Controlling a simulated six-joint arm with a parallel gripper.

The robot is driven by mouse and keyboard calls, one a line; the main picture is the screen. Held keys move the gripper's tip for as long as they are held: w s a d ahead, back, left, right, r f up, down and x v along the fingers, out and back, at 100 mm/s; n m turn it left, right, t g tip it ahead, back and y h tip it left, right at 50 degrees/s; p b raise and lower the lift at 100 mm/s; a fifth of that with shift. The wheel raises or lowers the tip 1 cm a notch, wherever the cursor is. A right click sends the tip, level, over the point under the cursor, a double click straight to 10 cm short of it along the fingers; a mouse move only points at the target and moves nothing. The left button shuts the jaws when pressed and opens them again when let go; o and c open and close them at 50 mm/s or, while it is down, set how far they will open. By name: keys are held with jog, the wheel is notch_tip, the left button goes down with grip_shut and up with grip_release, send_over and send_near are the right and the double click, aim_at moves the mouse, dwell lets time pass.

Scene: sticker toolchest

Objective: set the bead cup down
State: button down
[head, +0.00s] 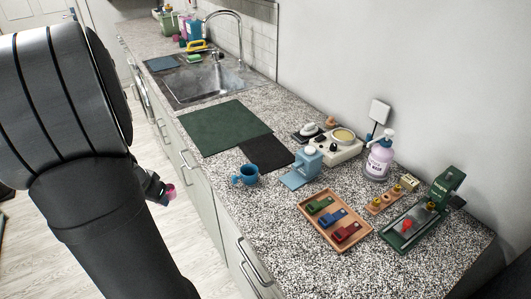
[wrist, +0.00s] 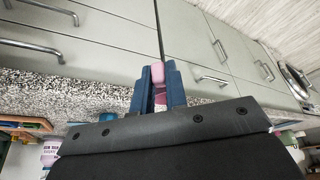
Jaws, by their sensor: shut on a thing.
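A small pink cup, which I take for the bead cup (head: 170,192), shows at the end of my gripper (head: 160,190) in the head view. In the wrist view the cup (wrist: 157,73) sits between the two dark blue fingers of my gripper (wrist: 157,82), which is shut on it. The cup is held in the air, out in front of the counter's front edge in the picture. Its inside and any beads are too small or hidden to tell. My own arm covers the left of the head view.
The speckled counter (head: 270,245) holds a blue mug (head: 246,174) near the front edge, a dark green mat (head: 225,127), a black mat (head: 266,153), a wooden tray (head: 318,222) with colored pieces, a green stamping tool (head: 425,220) and a lotion bottle (head: 380,157). The sink (head: 215,80) lies farther back.

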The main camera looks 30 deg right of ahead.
jog(key=w+r+n+t+y, duration=0.15)
jog(key=w+n, duration=0.35)
jog(key=w, duration=0.5)
jog(key=w+d+r, duration=0.2)
jog(key=d, duration=0.7)
jog(key=s+d+r+m+h, duration=0.15)
jog(key=s+d, duration=0.35)
jog(key=d, duration=0.6)
jog(key=s+d+r+m, duration=0.1)
jog(key=s+d+r, duration=0.25)
jog(key=d, duration=0.75)
jog(key=s+d+r+m, duration=0.1)
jog(key=s+d+m, duration=0.1)
jog(key=s+d, duration=0.65)
jog(key=g, duration=0.1)
send_over(261, 149)
jog(key=f, duration=0.4)
jog(key=s+a+f, duration=0.1)
jog(key=f, duration=0.1)
jog(key=shift+f, duration=0.35)
jog(key=shift+w+f, duration=0.15)
jog(key=shift+w, duration=0.05)
jog(key=shift+f, duration=1.9)
jog(key=shift+f, duration=0.15)
